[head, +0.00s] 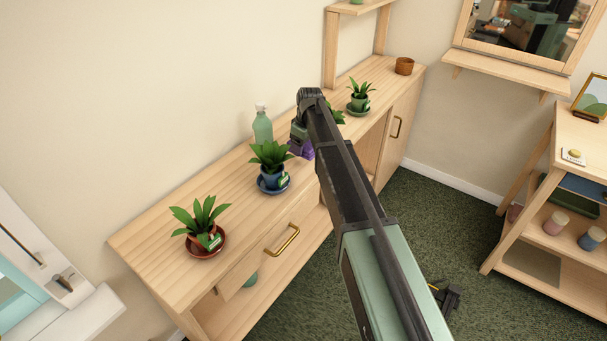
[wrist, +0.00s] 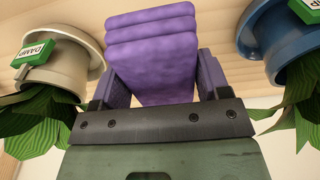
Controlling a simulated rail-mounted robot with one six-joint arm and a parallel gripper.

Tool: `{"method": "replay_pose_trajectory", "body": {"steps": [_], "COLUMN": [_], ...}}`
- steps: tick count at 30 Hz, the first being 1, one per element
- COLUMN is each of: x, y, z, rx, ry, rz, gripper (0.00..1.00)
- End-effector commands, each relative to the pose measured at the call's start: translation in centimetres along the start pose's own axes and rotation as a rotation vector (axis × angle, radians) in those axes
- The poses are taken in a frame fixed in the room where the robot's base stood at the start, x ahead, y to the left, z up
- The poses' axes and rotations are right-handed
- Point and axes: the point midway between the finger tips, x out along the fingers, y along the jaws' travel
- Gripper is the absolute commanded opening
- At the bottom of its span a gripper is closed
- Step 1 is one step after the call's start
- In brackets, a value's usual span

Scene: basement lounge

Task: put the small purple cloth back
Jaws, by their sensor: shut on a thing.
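The small purple cloth (wrist: 152,50) is folded in layers and sits between the jaws of my gripper (wrist: 160,78) in the wrist view. My gripper is shut on it. In the head view a small patch of the purple cloth (head: 307,150) shows beside my gripper (head: 300,140), over the wooden sideboard (head: 150,245); my arm hides much of it. I cannot tell whether the cloth touches the sideboard top.
A blue-potted plant (head: 270,165) stands close left of my gripper, with a green bottle (head: 262,125) behind. A white pot (wrist: 62,50) tagged DAMP is on the other side. A red-potted plant (head: 202,225) stands at the near end; bare wood lies between the plants.

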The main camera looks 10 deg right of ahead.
Motion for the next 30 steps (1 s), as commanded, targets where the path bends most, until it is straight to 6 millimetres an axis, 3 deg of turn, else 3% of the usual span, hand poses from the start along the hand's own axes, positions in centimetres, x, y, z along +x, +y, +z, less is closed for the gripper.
{"method": "replay_pose_trajectory", "body": {"steps": [1,5,12,23,24,29,30], "x": [1.1,0.9,5.3,5.3,5.3,5.1,5.1], "y": [0.0,0.0,0.0,0.0,0.0,0.0,0.0], "z": [0.1,0.1,0.7,0.7,0.7,0.6,0.6], "rx": [0.0,0.0,0.0,0.0,0.0,0.0,0.0], "ry": [0.0,0.0,0.0,0.0,0.0,0.0,0.0], "rz": [0.0,0.0,0.0,0.0,0.0,0.0,0.0], "gripper": [0.43,0.43,0.43,0.43,0.71,0.95,0.95]}}
